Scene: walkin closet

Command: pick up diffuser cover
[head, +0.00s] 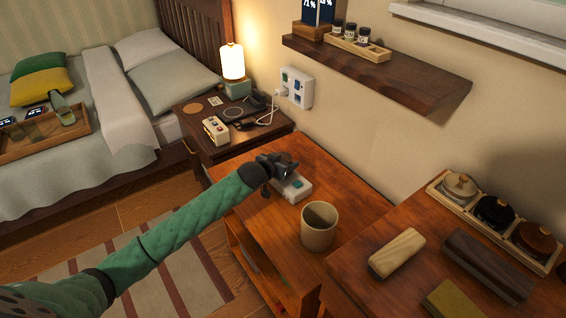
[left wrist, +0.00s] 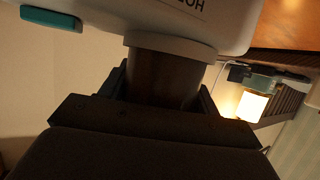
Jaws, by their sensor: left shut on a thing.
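The diffuser is a white block-shaped device (head: 293,187) with a teal button, on the orange wooden table in the head view. Its white body (left wrist: 150,15) fills the top of the left wrist view. My left gripper (head: 277,166) is right at the device's far end. It is shut on a dark brown round piece, which I take as the diffuser cover (left wrist: 165,78). A paler ring lies between this piece and the white body. I cannot tell whether the cover is seated on the body or apart. My right gripper is out of view.
A beige cup (head: 318,227) stands close to the device on the wooden table (head: 345,200). A nightstand with a lit lamp (head: 232,64) is behind. A wall shelf (head: 400,75) hangs above right. A desk with jars and blocks (head: 397,252) is at right.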

